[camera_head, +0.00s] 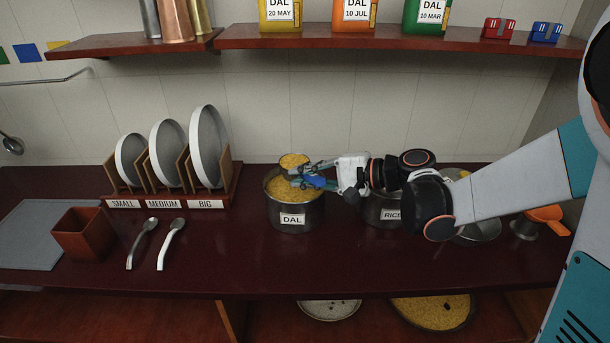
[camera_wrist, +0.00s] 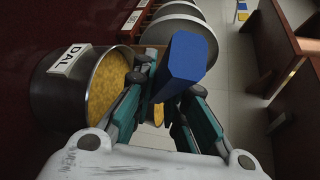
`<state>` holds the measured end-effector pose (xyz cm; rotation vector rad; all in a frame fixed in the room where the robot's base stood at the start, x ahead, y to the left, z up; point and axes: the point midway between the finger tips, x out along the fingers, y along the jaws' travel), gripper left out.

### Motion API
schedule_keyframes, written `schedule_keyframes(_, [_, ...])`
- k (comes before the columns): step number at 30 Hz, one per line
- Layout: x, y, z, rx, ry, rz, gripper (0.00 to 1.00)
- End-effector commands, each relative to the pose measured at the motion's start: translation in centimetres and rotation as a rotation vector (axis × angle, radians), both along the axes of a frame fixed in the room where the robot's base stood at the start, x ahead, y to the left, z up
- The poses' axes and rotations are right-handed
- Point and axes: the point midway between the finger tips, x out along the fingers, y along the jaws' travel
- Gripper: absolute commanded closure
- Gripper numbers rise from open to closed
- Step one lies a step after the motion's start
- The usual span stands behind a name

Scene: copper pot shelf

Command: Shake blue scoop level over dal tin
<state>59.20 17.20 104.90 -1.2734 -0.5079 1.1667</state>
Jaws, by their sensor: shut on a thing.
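The dal tin (camera_head: 294,220) is a grey metal pot labelled DAL, filled with yellow dal, on the dark red counter. My gripper (camera_head: 312,178) comes in from the right over the tin and is shut on the blue handle of the blue scoop (camera_head: 318,182). The scoop's bowl (camera_head: 294,161) is heaped with yellow dal and sits above the tin's far part. In the wrist view the blue handle (camera_wrist: 186,62) stands between the fingers, with the dal tin (camera_wrist: 60,100) at left. The scoop's bowl is mostly hidden there.
The rice pot (camera_head: 380,212) stands right of the dal tin, partly behind my arm. An orange-handled scoop (camera_head: 545,214) lies farther right. A plate rack (camera_head: 170,188) and two spoons (camera_head: 158,240) are at left. A shelf (camera_head: 400,39) with dal packets runs above.

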Motion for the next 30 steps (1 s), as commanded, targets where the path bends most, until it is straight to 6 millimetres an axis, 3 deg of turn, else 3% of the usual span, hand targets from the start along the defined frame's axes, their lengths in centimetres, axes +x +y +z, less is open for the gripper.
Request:
schedule_keyframes(11, [0.0, -0.1, 0.0, 0.0, 0.0, 0.0, 1.0])
schedule_keyframes(22, [0.5, -1.6, 0.0, 0.001, 0.0, 0.0, 1.0])
schedule_keyframes(30, [-0.2, 0.7, 0.0, 0.0, 0.0, 0.003, 1.0])
